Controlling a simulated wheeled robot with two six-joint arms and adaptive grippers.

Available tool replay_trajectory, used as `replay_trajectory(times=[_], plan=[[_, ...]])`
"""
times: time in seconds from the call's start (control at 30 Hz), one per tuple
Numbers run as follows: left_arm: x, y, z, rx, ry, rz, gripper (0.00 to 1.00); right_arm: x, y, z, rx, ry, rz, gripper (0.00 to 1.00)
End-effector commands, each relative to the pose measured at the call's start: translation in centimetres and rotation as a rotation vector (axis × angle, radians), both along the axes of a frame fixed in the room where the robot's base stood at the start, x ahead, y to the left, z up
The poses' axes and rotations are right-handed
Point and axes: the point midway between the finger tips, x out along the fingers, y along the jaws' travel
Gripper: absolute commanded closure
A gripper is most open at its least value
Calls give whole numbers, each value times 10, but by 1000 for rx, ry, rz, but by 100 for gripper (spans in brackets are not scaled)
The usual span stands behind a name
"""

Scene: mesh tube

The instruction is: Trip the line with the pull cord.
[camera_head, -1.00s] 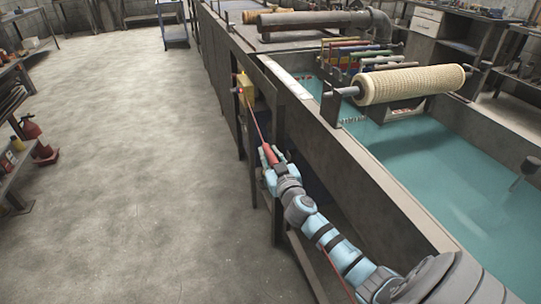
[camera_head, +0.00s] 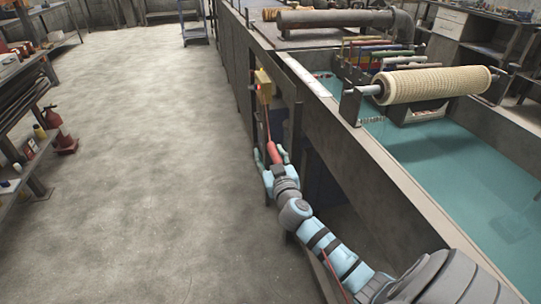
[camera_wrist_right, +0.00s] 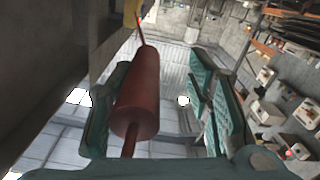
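The pull cord is thin and red with a red cylindrical handle (camera_head: 273,152). It hangs from a yellow switch box (camera_head: 264,82) on the side of the tank frame. My right gripper (camera_head: 270,157) is around the handle with its fingers spread. In the right wrist view the handle (camera_wrist_right: 138,95) lies between the green fingers, close to the left one, with a clear gap to the right one. The cord runs on past the handle and shows again low by my arm. My left gripper is not in view.
The long tank (camera_head: 440,160) with teal liquid and a mesh roller (camera_head: 435,85) stands on the right. The floor (camera_head: 150,160) between is clear.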

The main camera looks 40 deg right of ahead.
Motion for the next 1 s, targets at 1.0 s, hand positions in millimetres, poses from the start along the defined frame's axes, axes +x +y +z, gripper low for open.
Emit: replay_trajectory(times=[1.0], plan=[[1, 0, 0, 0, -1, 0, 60, -110, 48, 0, 1, -1, -1, 57]])
